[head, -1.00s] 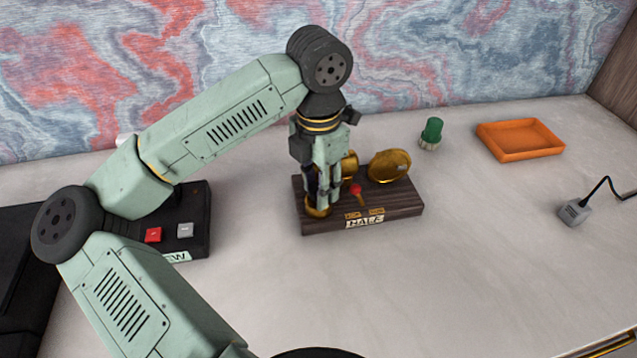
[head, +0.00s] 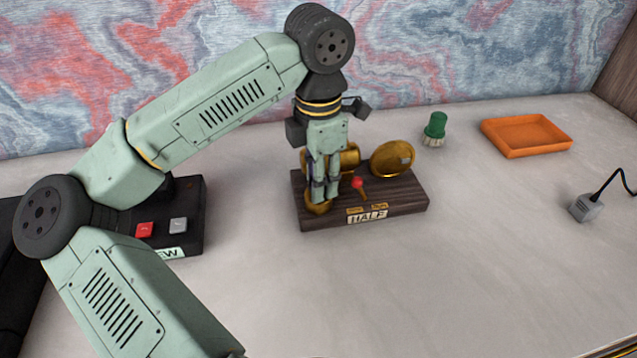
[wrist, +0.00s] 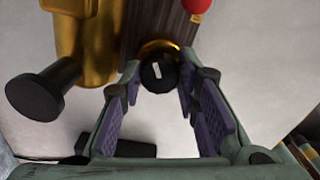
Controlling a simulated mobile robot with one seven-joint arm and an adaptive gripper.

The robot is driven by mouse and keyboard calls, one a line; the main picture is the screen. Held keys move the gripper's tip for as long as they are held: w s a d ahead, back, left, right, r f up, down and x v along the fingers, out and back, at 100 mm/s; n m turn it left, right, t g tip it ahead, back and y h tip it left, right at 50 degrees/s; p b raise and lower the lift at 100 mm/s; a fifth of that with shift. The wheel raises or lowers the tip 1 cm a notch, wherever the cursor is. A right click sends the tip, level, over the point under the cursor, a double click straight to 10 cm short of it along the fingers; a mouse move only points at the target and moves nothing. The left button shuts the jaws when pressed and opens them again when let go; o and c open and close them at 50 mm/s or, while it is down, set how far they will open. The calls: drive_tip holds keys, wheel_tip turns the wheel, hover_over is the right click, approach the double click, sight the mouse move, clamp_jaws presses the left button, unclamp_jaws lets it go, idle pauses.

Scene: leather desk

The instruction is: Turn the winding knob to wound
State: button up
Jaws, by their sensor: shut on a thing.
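The winding device has a dark wooden base (head: 405,197) with brass parts on it and a plate reading "HALF" (head: 367,216). The winding knob is at the base's front left; its brass collar (head: 317,207) shows in the head view. In the wrist view the knob (wrist: 158,73) is black with a white mark, inside a brass ring. My gripper (head: 322,197) points down over it, its purple-padded fingers (wrist: 160,92) shut on the knob from both sides. The fingers hide most of the knob in the head view.
On the same base are a red-tipped lever (head: 358,183), a brass disc (head: 392,158) and a brass cylinder (head: 347,157). A dark box with red and grey buttons (head: 178,225) stands left. A green brush (head: 435,128), orange tray (head: 527,135) and grey corded block (head: 587,207) are right. The front desk is clear.

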drive_tip(key=o, duration=0.9)
drive_tip(key=shift+c, duration=0.2)
drive_tip(key=shift+r, duration=0.15)
wheel_tip(320, 180, up, 12)
